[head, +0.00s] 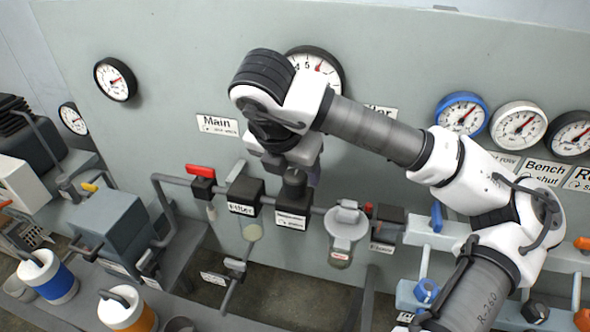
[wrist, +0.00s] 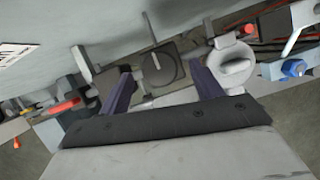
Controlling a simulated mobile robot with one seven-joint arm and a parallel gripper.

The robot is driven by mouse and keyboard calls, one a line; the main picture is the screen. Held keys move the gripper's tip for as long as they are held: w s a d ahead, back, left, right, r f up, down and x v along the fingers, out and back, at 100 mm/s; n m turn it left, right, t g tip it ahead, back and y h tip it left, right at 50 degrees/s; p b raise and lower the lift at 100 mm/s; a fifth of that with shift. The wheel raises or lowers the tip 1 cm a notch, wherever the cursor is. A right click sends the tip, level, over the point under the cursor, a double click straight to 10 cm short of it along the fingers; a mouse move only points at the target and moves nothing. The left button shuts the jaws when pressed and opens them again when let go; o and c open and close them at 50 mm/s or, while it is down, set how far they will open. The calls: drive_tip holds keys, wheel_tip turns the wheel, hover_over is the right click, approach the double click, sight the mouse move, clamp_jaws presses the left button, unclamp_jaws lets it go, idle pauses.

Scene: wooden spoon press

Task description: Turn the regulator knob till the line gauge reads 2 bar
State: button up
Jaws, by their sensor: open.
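The regulator knob (head: 294,183) is a dark round knob on top of a dark block (head: 292,217) in the pipe line. In the wrist view the knob (wrist: 160,68) shows from above with a pale line on its top. My gripper (head: 296,170) is open and just above the knob. In the wrist view its two purple fingers lie either side of the knob, with gaps showing. A white-faced gauge (head: 328,69) with a red needle is on the panel behind my arm. My arm hides part of its dial, and I cannot tell its reading or whether it is the line gauge.
A red-handled valve (head: 202,171) and a filter block (head: 245,195) stand left of the knob. A grey-capped bowl unit (head: 346,228) stands close on its right. Several gauges, including a blue-rimmed one (head: 461,115), are on the panel to the right.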

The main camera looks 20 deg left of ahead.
sight(295, 176)
drive_tip(key=shift+x, duration=1.6)
drive_tip(key=c, duration=1)
